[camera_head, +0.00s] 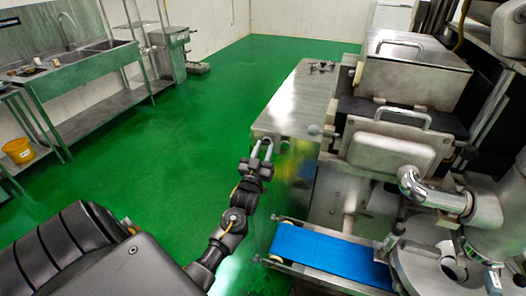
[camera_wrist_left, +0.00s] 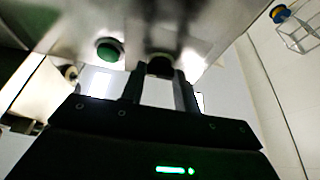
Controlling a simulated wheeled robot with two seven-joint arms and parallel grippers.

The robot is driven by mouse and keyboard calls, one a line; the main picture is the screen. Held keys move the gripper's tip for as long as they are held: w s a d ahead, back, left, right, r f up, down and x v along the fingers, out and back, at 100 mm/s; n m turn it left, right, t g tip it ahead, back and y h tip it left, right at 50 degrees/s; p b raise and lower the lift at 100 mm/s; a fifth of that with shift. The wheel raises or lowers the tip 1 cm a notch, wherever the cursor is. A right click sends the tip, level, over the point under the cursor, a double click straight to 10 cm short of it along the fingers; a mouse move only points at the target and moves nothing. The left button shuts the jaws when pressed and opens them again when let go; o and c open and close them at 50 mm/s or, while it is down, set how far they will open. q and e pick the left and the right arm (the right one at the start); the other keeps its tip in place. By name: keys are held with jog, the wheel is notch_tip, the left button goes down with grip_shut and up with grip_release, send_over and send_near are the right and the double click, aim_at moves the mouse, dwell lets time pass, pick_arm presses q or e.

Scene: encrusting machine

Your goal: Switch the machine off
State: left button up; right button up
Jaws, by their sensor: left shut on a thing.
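The encrusting machine is a large steel unit on the right of the head view, with a steel cabinet (camera_head: 293,105) at its left end. My left gripper (camera_head: 261,150) is at the near side of this cabinet. In the left wrist view its two fingers (camera_wrist_left: 160,85) are on either side of a dark round knob (camera_wrist_left: 160,66) on the steel panel, and shut on it. A green button (camera_wrist_left: 109,49) is on the same panel, left of the knob. The knob is hidden in the head view. My right gripper is not in view.
A blue conveyor belt (camera_head: 330,256) extends from the machine, right of my left forearm. A steel sink bench (camera_head: 85,66) and a yellow bucket (camera_head: 19,151) are at the left. The green floor (camera_head: 165,150) between is clear.

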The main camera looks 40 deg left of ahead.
pick_arm(q)
jog(key=n+y, duration=0.1)
jog(key=n, duration=0.1)
jog(key=n+g+y, duration=0.1)
jog(key=n, duration=0.1)
jog(key=n+y, duration=0.1)
jog(key=n, duration=0.1)
jog(key=shift+w+d+n+g, duration=0.1)
jog(key=shift+d+n+g, duration=0.2)
jog(key=shift+g, duration=0.1)
jog(key=shift+n+g+y, duration=0.7)
jog(key=shift+n, duration=1.6)
jog(key=o, duration=1)
jog(key=shift+r, duration=0.1)
